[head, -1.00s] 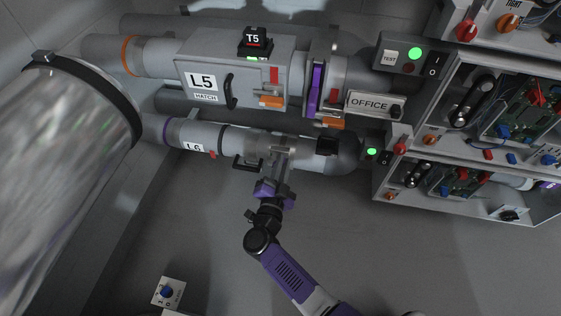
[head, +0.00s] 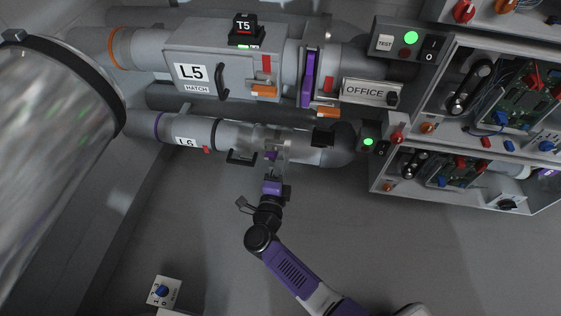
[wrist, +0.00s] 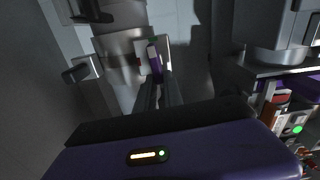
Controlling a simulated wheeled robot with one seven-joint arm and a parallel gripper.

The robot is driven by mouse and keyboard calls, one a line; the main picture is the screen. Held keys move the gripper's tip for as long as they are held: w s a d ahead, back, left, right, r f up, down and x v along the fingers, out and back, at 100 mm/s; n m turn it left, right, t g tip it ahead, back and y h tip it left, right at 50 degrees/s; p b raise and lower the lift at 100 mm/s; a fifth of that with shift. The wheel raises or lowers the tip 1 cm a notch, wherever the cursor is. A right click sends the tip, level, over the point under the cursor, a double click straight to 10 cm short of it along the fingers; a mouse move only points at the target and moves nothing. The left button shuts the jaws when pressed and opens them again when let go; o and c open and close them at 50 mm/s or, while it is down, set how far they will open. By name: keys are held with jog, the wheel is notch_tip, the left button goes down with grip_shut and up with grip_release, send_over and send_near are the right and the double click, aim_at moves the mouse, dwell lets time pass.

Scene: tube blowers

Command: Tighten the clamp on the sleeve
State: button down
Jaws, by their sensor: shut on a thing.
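The sleeve (head: 243,136) is the grey section on the lower pipe, right of the L6 label. It also shows in the wrist view (wrist: 122,62). A small purple piece (wrist: 156,62), seemingly the clamp's handle, sits at the pipe's near side; it shows between my fingertips in the head view (head: 270,156). My gripper (wrist: 157,80) points at the pipe and is shut on this purple piece. The fingers and dim light partly hide the clamp's band, so I cannot tell how tight it is.
Above is the L5 hatch pipe (head: 222,84) with a purple band (head: 307,78) and an OFFICE sign (head: 370,92). A large clear tube (head: 50,160) fills the left. Electronics cabinets (head: 480,110) stand at the right. A black handle (head: 241,157) sits close left of my gripper. The floor below is mostly clear.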

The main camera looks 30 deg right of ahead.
jog(key=shift+f+m, duration=0.2)
jog(key=shift+m, duration=0.3)
jog(key=c, duration=1.5)
grip_release()
jog(key=shift+o, duration=0.2)
jog(key=p+v, duration=0.2)
jog(key=v, duration=0.6)
